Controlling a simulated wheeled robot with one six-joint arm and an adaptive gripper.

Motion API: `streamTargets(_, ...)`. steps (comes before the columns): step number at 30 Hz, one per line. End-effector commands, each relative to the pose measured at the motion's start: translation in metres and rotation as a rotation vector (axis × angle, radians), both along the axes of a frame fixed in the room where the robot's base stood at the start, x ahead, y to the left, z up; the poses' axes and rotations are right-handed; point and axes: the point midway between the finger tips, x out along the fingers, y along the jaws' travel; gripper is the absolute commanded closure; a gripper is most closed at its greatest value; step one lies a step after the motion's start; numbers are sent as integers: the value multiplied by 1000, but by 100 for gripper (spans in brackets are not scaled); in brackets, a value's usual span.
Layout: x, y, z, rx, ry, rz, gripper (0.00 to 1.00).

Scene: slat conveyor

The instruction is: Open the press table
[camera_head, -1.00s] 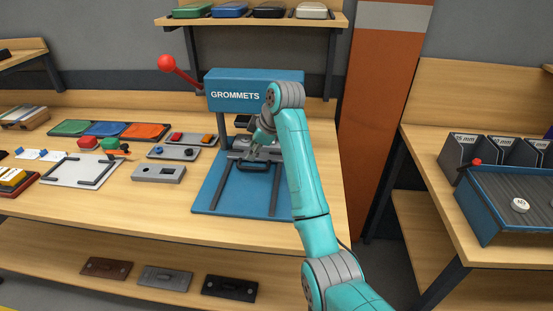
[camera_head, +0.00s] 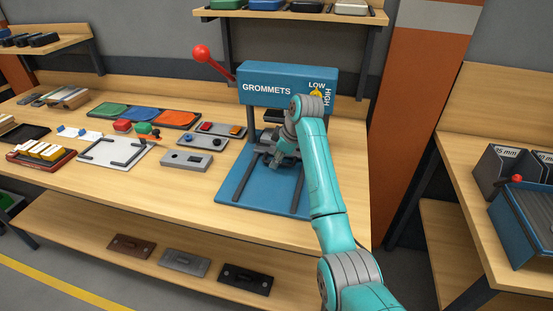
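The blue grommet press (camera_head: 266,89) stands on the workbench, with a red-knobbed lever at its left. Its blue base plate (camera_head: 262,203) carries two dark rails that run toward the bench's front. The press table, a grey part over the rails, is mostly hidden behind my gripper and arm, and its dark handle no longer shows clearly. My gripper (camera_head: 281,160) is low over the rails in front of the press head, at the table's front. Its fingers are small and partly covered, so I cannot tell whether they are open or touch the handle.
A grey control block (camera_head: 187,160), a tray with red and orange parts (camera_head: 214,134) and a white framed board (camera_head: 113,152) lie left of the press. An orange post (camera_head: 408,100) stands to the right. The front part of the base plate is clear.

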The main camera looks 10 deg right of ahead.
Motion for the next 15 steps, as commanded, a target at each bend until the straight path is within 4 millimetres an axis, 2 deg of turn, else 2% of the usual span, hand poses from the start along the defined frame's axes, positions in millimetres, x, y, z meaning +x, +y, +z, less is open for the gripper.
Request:
streamTargets(11,2,2,-7,0,0,0,61)
streamTargets(12,2,2,-7,0,0,0,63)
streamTargets(15,2,2,-7,0,0,0,88)
